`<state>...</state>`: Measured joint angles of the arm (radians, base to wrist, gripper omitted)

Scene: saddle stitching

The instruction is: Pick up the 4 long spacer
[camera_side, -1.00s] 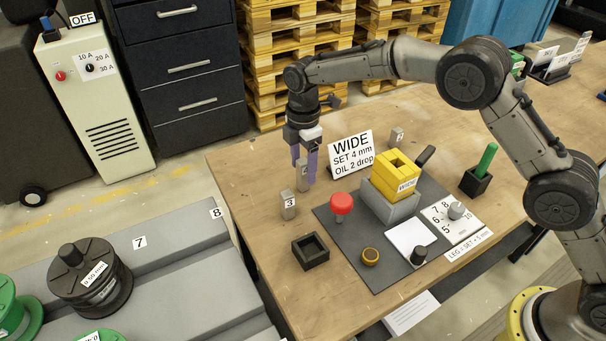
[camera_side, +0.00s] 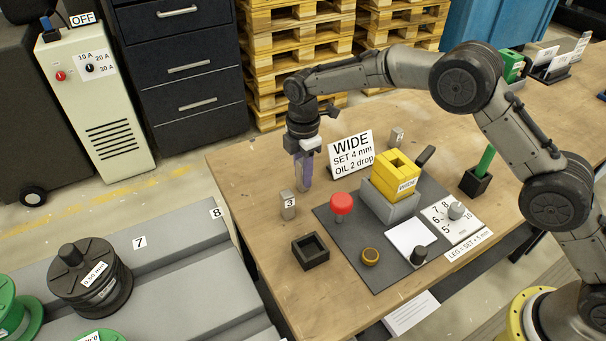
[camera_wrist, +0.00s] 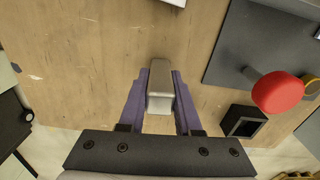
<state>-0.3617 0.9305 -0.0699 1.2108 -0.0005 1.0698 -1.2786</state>
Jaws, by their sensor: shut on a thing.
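A grey, upright block-shaped spacer (camera_wrist: 160,88) stands between the purple fingers of my gripper (camera_wrist: 160,78) in the wrist view. Both fingers press on its sides. In the side view my gripper (camera_side: 304,180) is low over the left part of the wooden table, and its fingers hide most of the spacer. I cannot read a number on the held spacer, nor tell if its foot touches the table. A spacer marked 3 (camera_side: 288,205) stands just in front and to the left.
A sign (camera_side: 351,155) reads WIDE, SET 4 mm, OIL 2 drop. An open black box (camera_side: 310,251) sits near the front edge.

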